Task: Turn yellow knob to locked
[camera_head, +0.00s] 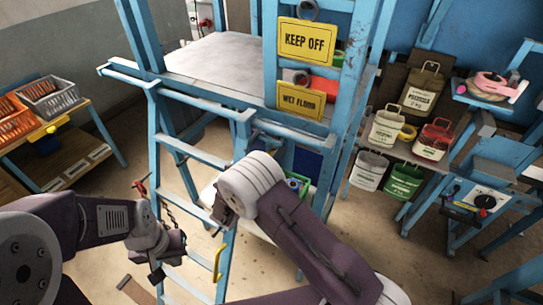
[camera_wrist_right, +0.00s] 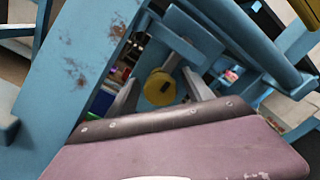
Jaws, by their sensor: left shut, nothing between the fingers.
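The yellow knob (camera_wrist_right: 160,88) is a round disc with a dark slot, near the middle of the right wrist view. It stands in front of a blue metal part of the frame. My right gripper (camera_wrist_right: 161,92) shows there as two pale fingers spread apart, one on each side of the knob. I cannot tell whether they touch it. In the head view my right wrist (camera_head: 248,185) reaches up in front of the blue ladder frame, and the knob is not clearly visible there. My left gripper (camera_head: 158,273) is shut and empty, low in front of the ladder.
The blue ladder frame (camera_head: 160,130) has a yellow handle (camera_head: 217,262) and a red fitting (camera_head: 141,186) with a chain close to my arms. Yellow signs (camera_head: 306,41) hang above. Sacks (camera_head: 387,126) stand on shelves to the right. Baskets (camera_head: 48,96) sit on a left table.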

